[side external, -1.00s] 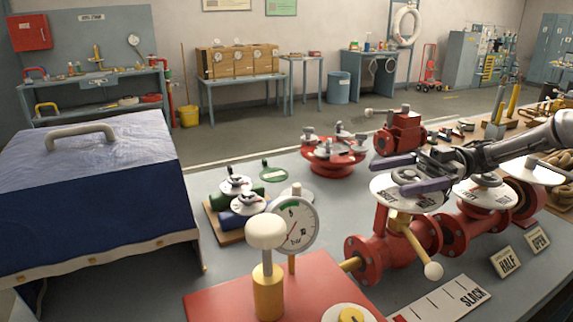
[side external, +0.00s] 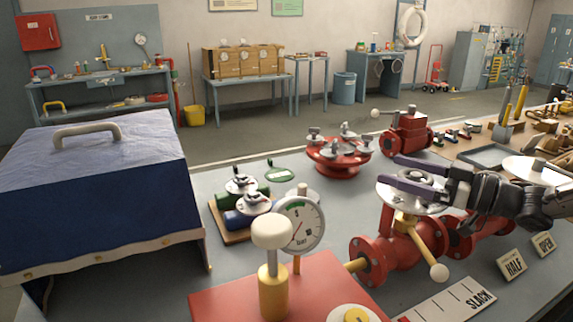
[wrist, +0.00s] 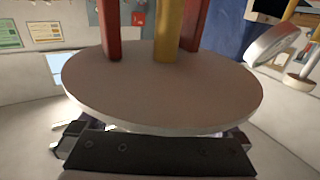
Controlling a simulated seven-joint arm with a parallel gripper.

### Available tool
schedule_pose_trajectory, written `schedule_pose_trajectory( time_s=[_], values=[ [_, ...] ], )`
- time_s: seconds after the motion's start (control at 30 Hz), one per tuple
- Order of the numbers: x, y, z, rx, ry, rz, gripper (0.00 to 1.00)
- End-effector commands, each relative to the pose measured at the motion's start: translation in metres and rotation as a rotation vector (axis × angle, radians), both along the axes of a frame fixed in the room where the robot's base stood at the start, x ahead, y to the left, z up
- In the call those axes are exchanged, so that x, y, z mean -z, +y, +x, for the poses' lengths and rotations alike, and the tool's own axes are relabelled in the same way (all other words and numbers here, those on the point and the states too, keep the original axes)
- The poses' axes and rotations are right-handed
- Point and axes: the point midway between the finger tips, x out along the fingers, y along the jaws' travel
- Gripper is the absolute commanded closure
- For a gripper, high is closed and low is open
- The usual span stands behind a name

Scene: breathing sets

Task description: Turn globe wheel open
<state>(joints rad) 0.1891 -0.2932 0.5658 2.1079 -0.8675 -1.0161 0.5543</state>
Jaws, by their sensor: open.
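A grey handwheel (side external: 421,177) sits above a white disc (side external: 398,202) on a red valve body with a yellow stem. I take it to be the globe wheel. My gripper (side external: 389,169) is open, with its purple fingers pointing left at wheel height, one on the far side and one on the near side of the wheel. I cannot tell whether they touch it. In the wrist view a large pale disc (wrist: 160,88) fills the middle, with two red posts and a yellow post at its far edge. The wheel is hidden there.
A yellow lever with a white knob (side external: 438,272) projects in front of the valve. A pressure gauge (side external: 300,224) and a plunger with a white knob (side external: 271,234) stand at front left. Signs reading HALF (side external: 513,265) and OPEN (side external: 544,245) stand at right.

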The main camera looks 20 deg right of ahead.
Motion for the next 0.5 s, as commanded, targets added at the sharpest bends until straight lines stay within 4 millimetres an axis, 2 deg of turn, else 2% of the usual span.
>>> schedule_pose_trajectory(
  time_s=[0.5],
  values=[
    [-0.0005, -0.0041, 0.0021, 0.242, -0.002, 0.001, 0.00]
  ],
)
